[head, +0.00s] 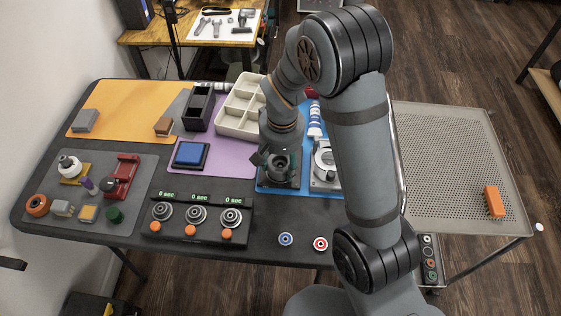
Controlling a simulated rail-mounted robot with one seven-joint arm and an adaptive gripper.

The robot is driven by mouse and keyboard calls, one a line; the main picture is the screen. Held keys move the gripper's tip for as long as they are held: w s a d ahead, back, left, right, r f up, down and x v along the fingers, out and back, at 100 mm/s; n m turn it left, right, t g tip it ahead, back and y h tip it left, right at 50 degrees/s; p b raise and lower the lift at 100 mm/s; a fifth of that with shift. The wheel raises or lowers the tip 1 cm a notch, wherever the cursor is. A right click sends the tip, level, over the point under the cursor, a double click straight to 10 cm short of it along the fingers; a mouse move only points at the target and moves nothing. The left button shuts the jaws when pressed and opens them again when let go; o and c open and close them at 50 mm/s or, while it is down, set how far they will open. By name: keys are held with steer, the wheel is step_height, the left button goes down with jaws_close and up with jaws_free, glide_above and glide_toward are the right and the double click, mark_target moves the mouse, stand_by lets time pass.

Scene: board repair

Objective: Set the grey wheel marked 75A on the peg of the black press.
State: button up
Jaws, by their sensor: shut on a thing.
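My gripper (276,160) is over the blue mat, right of the table's middle, with my wrist above it. It is shut on a small grey round thing (280,168), which looks like the grey wheel; no 75A marking can be read. A dark press-like base (268,184) shows below and around my gripper. It looks like the black press, but its peg is hidden. I cannot tell whether the wheel touches it.
A silver device (324,172) stands close to the right, partly behind my arm. A timer box (197,218) with orange buttons is at the front left. A blue-topped block (190,154) and a cream divided tray (226,128) lie left and behind. An orange wheel (37,205) is far left.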

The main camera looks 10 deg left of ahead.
stand_by(0.3)
steer(key=o, duration=1.3)
steer(key=shift+o, duration=1.4)
steer(key=shift+r, duration=0.1)
steer(key=shift+w+r, duration=0.15)
steer(key=shift+w, duration=0.05)
steer(key=shift+c, duration=0.7)
